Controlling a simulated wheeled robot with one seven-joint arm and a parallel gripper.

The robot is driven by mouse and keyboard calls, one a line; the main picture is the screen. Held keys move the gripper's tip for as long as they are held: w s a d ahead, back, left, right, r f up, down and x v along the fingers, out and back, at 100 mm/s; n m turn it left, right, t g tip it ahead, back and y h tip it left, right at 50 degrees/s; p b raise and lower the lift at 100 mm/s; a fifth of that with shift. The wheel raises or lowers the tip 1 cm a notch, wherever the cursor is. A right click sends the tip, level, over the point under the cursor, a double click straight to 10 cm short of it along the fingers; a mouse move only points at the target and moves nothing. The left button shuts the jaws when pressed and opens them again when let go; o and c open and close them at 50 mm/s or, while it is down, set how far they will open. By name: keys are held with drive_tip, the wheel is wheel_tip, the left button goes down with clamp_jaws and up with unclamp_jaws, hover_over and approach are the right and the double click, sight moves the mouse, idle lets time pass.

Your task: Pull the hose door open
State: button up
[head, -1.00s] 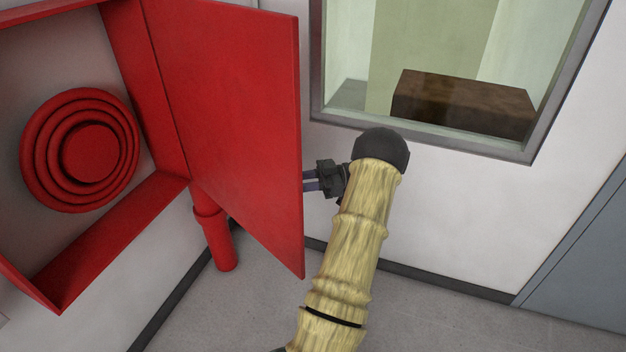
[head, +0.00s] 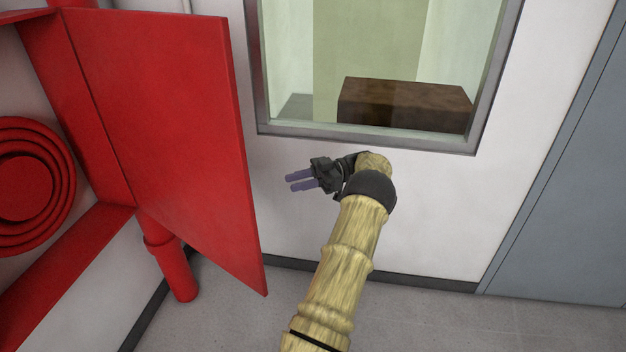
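The red hose door (head: 165,130) stands swung wide open from its hinge on the cabinet's right side. The red hose cabinet (head: 75,255) is at the left, partly cut off by the picture edge. The coiled red hose reel (head: 25,188) shows inside it. My gripper (head: 293,182) is to the right of the door's free edge, clear of it. Its two purple fingers point left toward the door with a narrow gap between them, and nothing is held. The door's far face is hidden.
A red pipe (head: 175,265) stands below the cabinet. A framed window (head: 365,142) is in the white wall behind my arm, with a brown block (head: 400,105) beyond the glass. A grey door panel (head: 570,210) is at the right. Grey floor (head: 430,320) is clear at the lower right.

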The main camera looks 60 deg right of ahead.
drive_tip(key=shift+v, duration=2.1)
